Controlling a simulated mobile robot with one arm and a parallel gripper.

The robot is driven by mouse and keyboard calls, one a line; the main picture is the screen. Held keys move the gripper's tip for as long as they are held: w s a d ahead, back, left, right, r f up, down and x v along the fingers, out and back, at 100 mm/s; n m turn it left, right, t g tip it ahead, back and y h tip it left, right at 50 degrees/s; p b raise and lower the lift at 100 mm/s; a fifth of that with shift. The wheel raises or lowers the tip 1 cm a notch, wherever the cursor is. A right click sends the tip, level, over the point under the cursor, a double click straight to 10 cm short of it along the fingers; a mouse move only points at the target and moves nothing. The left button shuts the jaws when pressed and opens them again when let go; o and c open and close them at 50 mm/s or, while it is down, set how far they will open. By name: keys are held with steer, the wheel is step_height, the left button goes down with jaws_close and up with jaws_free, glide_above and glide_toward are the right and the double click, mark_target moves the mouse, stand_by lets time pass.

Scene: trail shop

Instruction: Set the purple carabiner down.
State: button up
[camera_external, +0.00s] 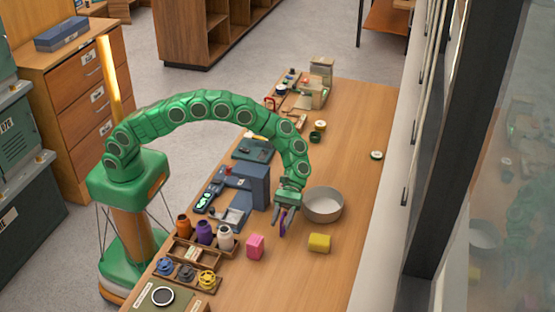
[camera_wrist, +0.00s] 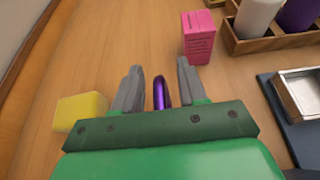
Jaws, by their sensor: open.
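The purple carabiner (camera_wrist: 159,92) shows in the wrist view between the two grey fingers of my gripper (camera_wrist: 158,68), with a gap on each side of it. Its near end is hidden behind the green palm. In the external view my gripper (camera_external: 282,224) points down at the wooden counter, left of the grey bowl, and a bit of purple carabiner (camera_external: 284,213) shows between the fingers. The fingers are open. I cannot tell for sure whether the carabiner touches the counter.
A pink box (camera_external: 255,246) and a yellow block (camera_external: 319,242) stand close to my gripper. The grey bowl (camera_external: 323,205) is just right of it. A wooden tray with spools (camera_external: 205,232) is at the left.

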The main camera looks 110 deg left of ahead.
steer(key=shift+r, duration=0.2)
steer(key=v, duration=1.2)
